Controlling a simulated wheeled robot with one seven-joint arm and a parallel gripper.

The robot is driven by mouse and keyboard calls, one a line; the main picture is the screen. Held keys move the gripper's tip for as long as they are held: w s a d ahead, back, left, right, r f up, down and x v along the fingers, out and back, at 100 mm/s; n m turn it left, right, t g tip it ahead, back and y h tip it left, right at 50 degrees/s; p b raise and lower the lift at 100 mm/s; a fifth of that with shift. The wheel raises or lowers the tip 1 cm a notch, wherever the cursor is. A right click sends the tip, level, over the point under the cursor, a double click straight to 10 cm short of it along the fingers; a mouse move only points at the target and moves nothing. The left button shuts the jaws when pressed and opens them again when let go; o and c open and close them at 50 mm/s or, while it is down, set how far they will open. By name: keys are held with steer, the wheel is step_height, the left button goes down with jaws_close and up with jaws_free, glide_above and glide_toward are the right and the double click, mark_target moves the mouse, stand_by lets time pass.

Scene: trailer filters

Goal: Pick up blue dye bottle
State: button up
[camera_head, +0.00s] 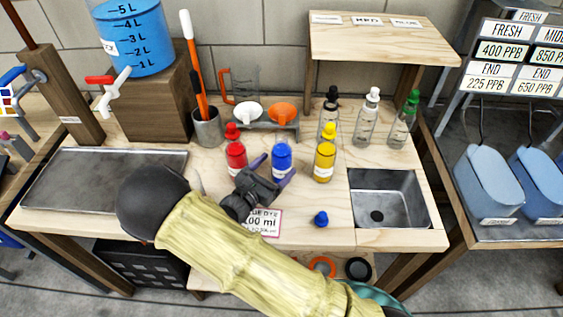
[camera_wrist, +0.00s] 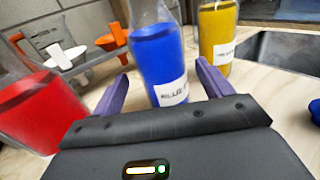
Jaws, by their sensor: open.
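The blue dye bottle (camera_head: 281,157) stands upright on the wooden bench between a red bottle and a yellow bottle. It has no cap on in the head view. In the wrist view the blue dye bottle (camera_wrist: 163,62) stands straight ahead, between the two purple fingers, with its white label facing me. My gripper (camera_head: 272,172) is open and low at the front of the bottle. In the wrist view my gripper (camera_wrist: 160,92) has a finger on either side of the bottle's lower part, with gaps showing. Whether anything touches is unclear. A blue cap (camera_head: 321,218) lies on the bench at the front right.
The red bottle (camera_head: 236,152) is close at left and the yellow bottle (camera_head: 325,156) close at right. A funnel rack (camera_head: 265,122) stands behind. A sink (camera_head: 388,200) is at right, a metal tray (camera_head: 95,180) at left. Clear and green-capped bottles (camera_head: 403,122) stand behind right.

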mark_target(285, 132)
steer(key=x, duration=0.5)
steer(key=shift+d+r, duration=0.1)
steer(key=shift+r, duration=0.05)
steer(key=shift+s, duration=0.1)
steer(key=c, duration=1.3)
steer(key=shift+r, duration=0.1)
step_height(285, 132, up, 10)
steer(key=shift+f+p, duration=0.1)
steer(key=shift+p, duration=0.4)
